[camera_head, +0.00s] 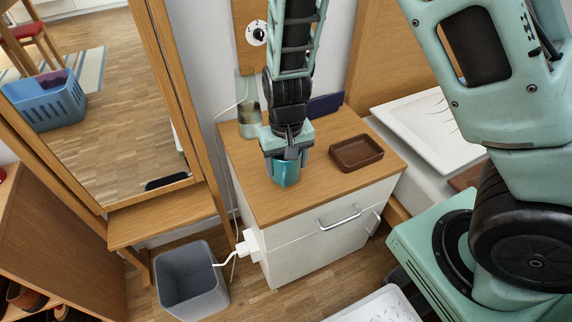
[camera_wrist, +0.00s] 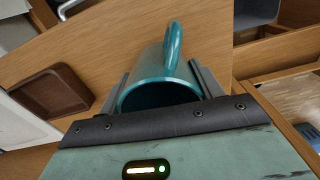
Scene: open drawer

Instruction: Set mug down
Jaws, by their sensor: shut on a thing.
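A teal mug (camera_head: 286,175) is at the wooden top of the white cabinet (camera_head: 262,204), near its left middle. My gripper (camera_head: 286,161) points down and is shut on the mug. In the wrist view the mug (camera_wrist: 160,84) sits between the two grey fingers of my gripper (camera_wrist: 162,82), with its handle pointing up in the picture. Its dark open mouth faces the wrist. The mug looks upright, close to or on the cabinet top; I cannot tell whether its base touches.
A brown tray (camera_head: 357,153) lies right of the mug, and shows in the wrist view (camera_wrist: 52,92). A glass-like container (camera_head: 249,119) and a dark blue item (camera_head: 325,104) stand at the back. A grey bin (camera_head: 190,284) is on the floor. The cabinet top's front is clear.

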